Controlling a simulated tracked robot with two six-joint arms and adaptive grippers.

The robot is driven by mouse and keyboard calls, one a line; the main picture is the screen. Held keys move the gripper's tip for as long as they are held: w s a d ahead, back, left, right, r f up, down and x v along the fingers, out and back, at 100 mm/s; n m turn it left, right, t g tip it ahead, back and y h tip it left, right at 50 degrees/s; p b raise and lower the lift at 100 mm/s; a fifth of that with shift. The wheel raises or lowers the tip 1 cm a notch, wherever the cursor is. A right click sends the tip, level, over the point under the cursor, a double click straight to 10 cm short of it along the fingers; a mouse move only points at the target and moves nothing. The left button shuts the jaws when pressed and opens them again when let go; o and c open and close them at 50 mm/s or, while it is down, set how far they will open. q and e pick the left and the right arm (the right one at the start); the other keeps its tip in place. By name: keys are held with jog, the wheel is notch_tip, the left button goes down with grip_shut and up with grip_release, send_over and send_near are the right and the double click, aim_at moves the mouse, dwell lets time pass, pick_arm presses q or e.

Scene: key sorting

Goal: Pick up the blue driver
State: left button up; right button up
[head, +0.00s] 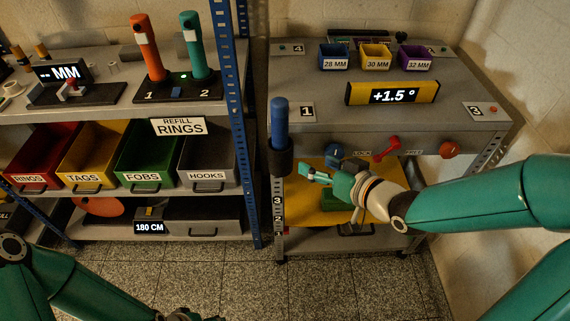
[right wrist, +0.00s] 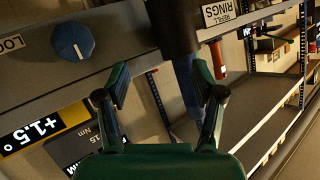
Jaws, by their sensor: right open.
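The blue driver (head: 280,122) stands upright in a black holder (head: 280,158) at the left front corner of the right-hand bench. My right gripper (head: 308,173) is open and empty, just right of the holder and lower than the driver's handle. In the right wrist view, the blue shaft (right wrist: 187,88) shows beyond the open fingers (right wrist: 161,75), closer to the right finger, with the dark holder (right wrist: 173,28) above it. I see no contact. My left gripper (head: 188,315) is cut off by the bottom edge, so its jaws cannot be read.
Orange (head: 147,50) and teal (head: 192,50) drivers stand on the left shelf. A blue rack post (head: 234,110) rises left of the holder. Floor in front is clear.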

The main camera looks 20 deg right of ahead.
pick_arm(q)
notch_tip(320, 180, down, 10)
jog(key=b, duration=0.7)
pick_arm(e)
jog(key=s+r+n+t+y, duration=0.2)
jog(key=s+r+n+t, duration=0.2)
jog(key=s+r, duration=0.2)
jog(key=p, duration=1)
send_near(285, 125)
jog(key=x, duration=0.4)
jog(key=shift+x, duration=1)
jog(key=shift+p+x, duration=0.6)
jog(key=shift+x, duration=2.3)
pick_arm(q)
notch_tip(285, 125, up, 11)
jog(key=shift+r, duration=0.2)
pick_arm(e)
jog(key=shift+f, duration=0.1)
jog(key=c, duration=1.3)
